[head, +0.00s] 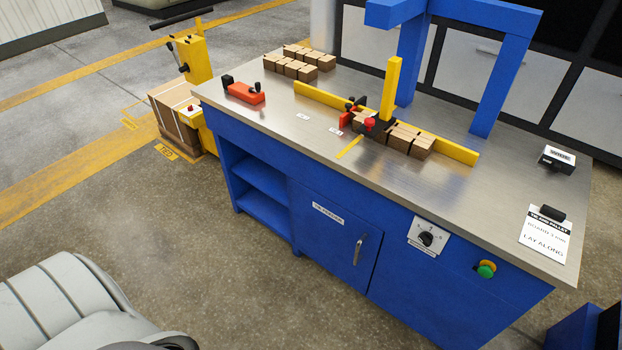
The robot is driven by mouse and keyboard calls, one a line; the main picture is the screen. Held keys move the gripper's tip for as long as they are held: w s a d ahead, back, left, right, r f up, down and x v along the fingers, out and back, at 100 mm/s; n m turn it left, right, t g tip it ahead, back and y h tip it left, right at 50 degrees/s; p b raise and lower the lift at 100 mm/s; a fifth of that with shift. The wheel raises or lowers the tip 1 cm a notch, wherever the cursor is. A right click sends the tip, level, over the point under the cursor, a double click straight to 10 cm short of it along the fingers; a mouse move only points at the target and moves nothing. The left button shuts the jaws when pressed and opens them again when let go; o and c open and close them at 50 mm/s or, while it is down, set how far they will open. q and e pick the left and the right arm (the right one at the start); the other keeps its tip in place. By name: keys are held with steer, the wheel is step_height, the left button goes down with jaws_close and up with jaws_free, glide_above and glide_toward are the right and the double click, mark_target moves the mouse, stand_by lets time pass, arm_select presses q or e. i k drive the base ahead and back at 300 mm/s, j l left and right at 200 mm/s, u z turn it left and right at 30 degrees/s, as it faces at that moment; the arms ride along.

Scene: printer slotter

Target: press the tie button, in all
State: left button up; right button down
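No button in the head view has a readable "tie" label. A small red button (190,108) sits on a pale panel low on the yellow strapping machine (193,58) at the upper left. A brown strapped bundle (172,122) stands beside that machine. A green button (487,270) with a yellow part behind it is on the blue bench front at the lower right. Neither gripper can be made out. A pale rounded part, apparently mine, fills the lower left corner, well apart from both buttons.
The steel-topped blue bench (250,126) carries wooden blocks (300,68), a yellow fence (455,151), red clamps and a sign (545,236). A dial (427,238) is on its front. The concrete floor between the pale part and the bench is clear.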

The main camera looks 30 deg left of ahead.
mark_target(485, 271)
steer(key=k+j, duration=0.2)
steer(key=j, duration=0.15)
steer(key=k+j+u, duration=0.1)
steer(key=j, duration=0.25)
steer(key=k+j+u, duration=0.1)
steer(key=k+j, duration=0.35)
steer(key=j, duration=0.25)
